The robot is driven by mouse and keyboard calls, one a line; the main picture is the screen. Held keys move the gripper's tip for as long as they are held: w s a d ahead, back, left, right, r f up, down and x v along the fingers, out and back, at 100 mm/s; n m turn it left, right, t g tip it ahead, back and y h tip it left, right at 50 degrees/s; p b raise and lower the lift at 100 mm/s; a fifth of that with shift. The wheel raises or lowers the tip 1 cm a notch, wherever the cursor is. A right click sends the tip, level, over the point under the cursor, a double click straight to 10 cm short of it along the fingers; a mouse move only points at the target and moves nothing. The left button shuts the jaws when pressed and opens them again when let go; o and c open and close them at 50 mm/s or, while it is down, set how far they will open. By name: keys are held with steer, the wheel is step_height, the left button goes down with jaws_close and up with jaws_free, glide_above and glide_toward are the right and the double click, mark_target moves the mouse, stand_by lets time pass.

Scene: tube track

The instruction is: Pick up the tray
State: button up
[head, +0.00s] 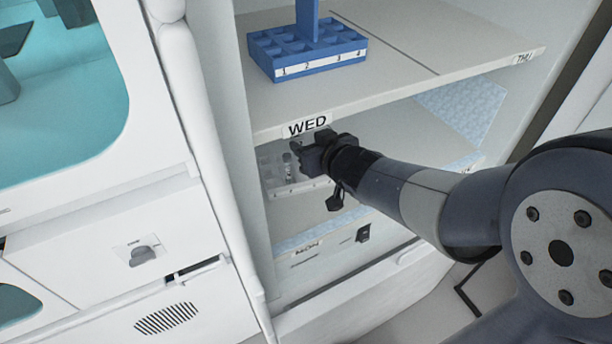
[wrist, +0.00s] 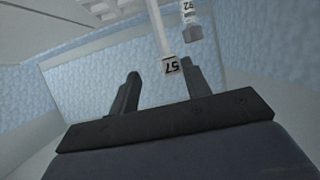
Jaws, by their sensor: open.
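A pale, see-through tray (head: 275,187) with small upright items in it sits on the shelf below the WED label, partly hidden by my gripper. A blue compartment tray (head: 310,65) with numbers along its front and an upright blue post stands on the shelf above. My gripper (head: 308,152) is at the front of the lower compartment, just under the upper shelf's edge. In the wrist view my gripper (wrist: 160,88) is open. A white post with a "57" tag (wrist: 171,66) appears between its fingers; I cannot tell whether they touch it.
The upper shelf edge with the WED label (head: 307,126) is close above my gripper. A second white piece tagged "92" (wrist: 190,10) hangs in the wrist view's top. Blue patterned walls (wrist: 88,75) enclose the compartment. A white cabinet (head: 135,245) stands left.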

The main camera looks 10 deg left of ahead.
steer(key=shift+x, duration=2.25)
steer(key=shift+w+d, duration=0.1)
steer(key=shift+d, duration=0.05)
steer(key=shift+c, duration=0.4)
jaws_close()
